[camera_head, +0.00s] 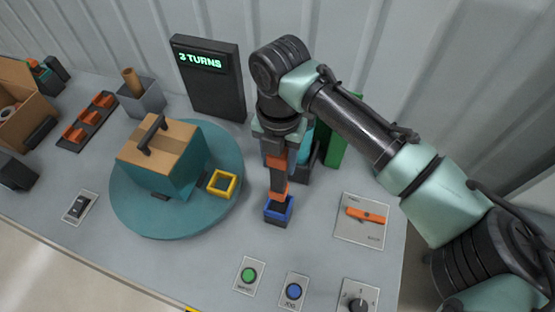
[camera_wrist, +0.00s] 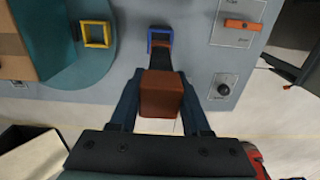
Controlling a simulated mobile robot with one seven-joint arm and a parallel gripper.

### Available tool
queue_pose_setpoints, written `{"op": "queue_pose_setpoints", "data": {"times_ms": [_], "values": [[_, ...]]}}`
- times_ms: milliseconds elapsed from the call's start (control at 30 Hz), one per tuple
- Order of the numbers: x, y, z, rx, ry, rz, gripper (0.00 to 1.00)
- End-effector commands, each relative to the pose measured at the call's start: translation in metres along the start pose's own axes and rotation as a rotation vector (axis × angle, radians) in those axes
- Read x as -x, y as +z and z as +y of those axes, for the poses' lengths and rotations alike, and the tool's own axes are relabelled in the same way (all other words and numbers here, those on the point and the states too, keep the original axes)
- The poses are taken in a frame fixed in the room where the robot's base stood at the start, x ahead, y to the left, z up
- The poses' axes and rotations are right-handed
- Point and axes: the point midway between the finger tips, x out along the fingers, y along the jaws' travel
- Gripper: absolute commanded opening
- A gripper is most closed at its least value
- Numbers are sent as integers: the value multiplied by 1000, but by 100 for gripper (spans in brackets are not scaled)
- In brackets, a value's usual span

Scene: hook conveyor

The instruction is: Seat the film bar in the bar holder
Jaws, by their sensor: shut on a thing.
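My gripper (camera_head: 276,152) points down and is shut on an orange-and-dark bar, which I take for the film bar (camera_head: 279,188). In the wrist view its orange block (camera_wrist: 161,95) sits between the fingers. The bar looks close to upright.
A teal turntable (camera_head: 130,215) to the left carries a teal-and-cardboard box (camera_head: 175,170) with a black handle and a yellow square frame (camera_head: 232,190). A "3 TURNS" display (camera_head: 213,85) stands behind. A green button (camera_head: 249,275), blue button (camera_head: 293,291) and orange lever (camera_head: 366,215) lie in front and right.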

Motion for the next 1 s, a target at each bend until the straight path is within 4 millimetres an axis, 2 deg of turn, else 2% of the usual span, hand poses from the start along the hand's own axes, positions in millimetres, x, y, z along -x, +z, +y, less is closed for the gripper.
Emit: {"op": "queue_pose_setpoints", "data": {"times_ms": [167,600,1000], "values": [[-6,1,0,20,0,-2,0],[-45,1,0,17,1,-1,0],[-48,1,0,16,0,-1,0]]}}
